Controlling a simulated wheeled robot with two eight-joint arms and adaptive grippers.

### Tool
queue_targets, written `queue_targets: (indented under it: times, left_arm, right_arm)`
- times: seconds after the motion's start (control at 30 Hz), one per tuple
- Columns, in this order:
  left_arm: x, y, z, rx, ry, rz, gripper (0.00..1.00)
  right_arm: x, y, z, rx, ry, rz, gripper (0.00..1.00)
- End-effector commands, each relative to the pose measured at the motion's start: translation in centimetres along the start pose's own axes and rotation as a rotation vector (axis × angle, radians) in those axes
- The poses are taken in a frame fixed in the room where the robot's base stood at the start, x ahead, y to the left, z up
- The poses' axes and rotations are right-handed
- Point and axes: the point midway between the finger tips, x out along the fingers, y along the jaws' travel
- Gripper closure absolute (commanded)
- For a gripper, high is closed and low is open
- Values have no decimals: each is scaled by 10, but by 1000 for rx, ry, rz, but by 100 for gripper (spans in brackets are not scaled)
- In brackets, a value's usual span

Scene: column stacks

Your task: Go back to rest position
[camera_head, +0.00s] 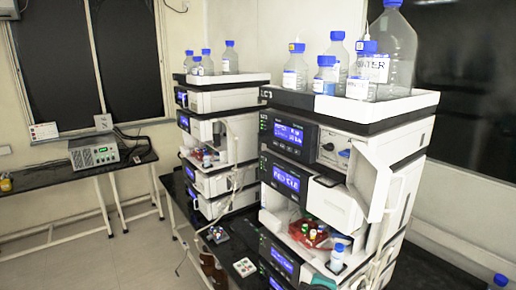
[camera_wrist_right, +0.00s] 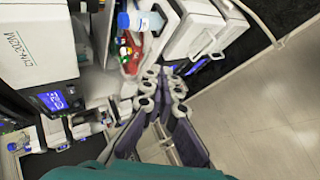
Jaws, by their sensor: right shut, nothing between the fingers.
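My right gripper (camera_wrist_right: 162,76) shows in the right wrist view. Its fingers point toward the top of the picture, and their tips are together with nothing held. The tips are near a column stack's open bay, just below a red tray (camera_wrist_right: 131,62). Whether they touch anything is hard to tell.
Blue-capped bottles (camera_head: 396,45) stand on top of both stacks. A red tray of small vials (camera_head: 310,235) sits in the near stack's bay. A clear blue-capped bottle (camera_wrist_right: 140,21) is close beyond my right fingertips. Open floor (camera_wrist_right: 270,115) lies to the right in the wrist view.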

Motion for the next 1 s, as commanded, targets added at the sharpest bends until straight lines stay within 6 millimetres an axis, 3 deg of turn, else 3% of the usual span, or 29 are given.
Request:
queue_targets:
  times: [0.03, 0.2, 0.3, 0.4, 0.5, 0.6, 1.0]
  left_arm:
    - [29, 0, 21, 0, 0, 0, 72]
    - [78, 0, 56, 0, 0, 0, 72]
    - [101, 0, 72, 0, 0, 0, 72]
    - [118, 0, 84, 0, 0, 0, 72]
    - [127, 0, 91, 0, 0, 0, 72]
    - [130, 0, 93, 0, 0, 0, 72]
    - [128, 0, 91, 0, 0, 0, 72]
  right_arm:
    - [16, -44, 24, 124, -13, -47, 100]
    - [33, -149, 74, 577, -46, -208, 100]
    - [38, -202, 90, 814, -67, -289, 100]
    - [41, -241, 99, 998, -84, -351, 100]
    - [42, -263, 102, 1119, -94, -393, 100]
    - [41, -273, 102, 1179, -100, -414, 100]
    - [39, -272, 102, 1190, -100, -418, 100]
